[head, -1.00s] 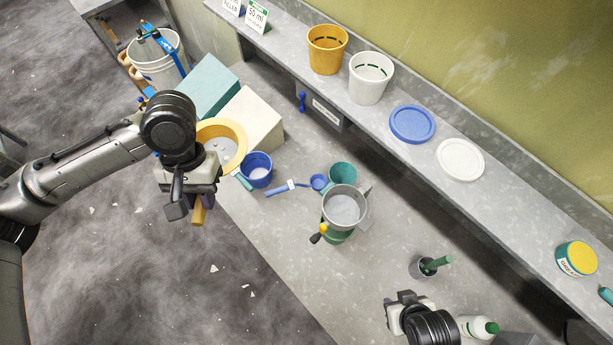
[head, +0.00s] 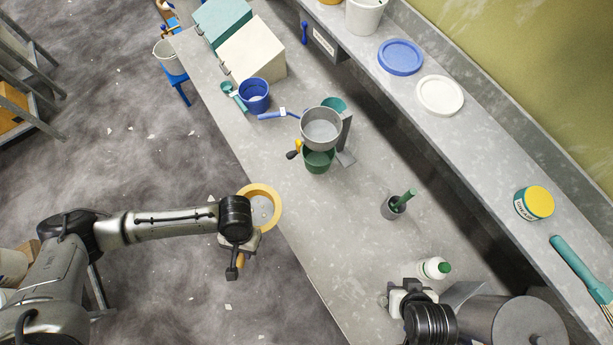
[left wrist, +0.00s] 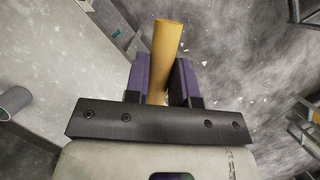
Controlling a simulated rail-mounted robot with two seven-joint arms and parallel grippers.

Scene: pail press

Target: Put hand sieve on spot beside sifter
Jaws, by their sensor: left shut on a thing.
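The hand sieve (head: 274,199) has a yellow-orange round rim, a pale mesh and a wooden handle. In the head view it hangs over the left edge of the bench, partly hidden behind my left wrist. My left gripper (head: 238,256) is shut on its handle; the left wrist view shows the handle (left wrist: 165,50) between the purple finger pads. The sifter (head: 321,128) is a grey metal drum with a yellow-and-black crank, standing over a green pail. My right gripper (head: 404,296) is at the lower right; its fingers are not clear. No marked spot is clearly visible beside the sifter.
A blue mug (head: 254,96), a teal scoop (head: 236,98) and a blue scoop (head: 281,114) lie left of the sifter. A cup with a green-handled tool (head: 391,209) and a white bottle (head: 433,268) stand right. Bench between sieve and sifter is clear.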

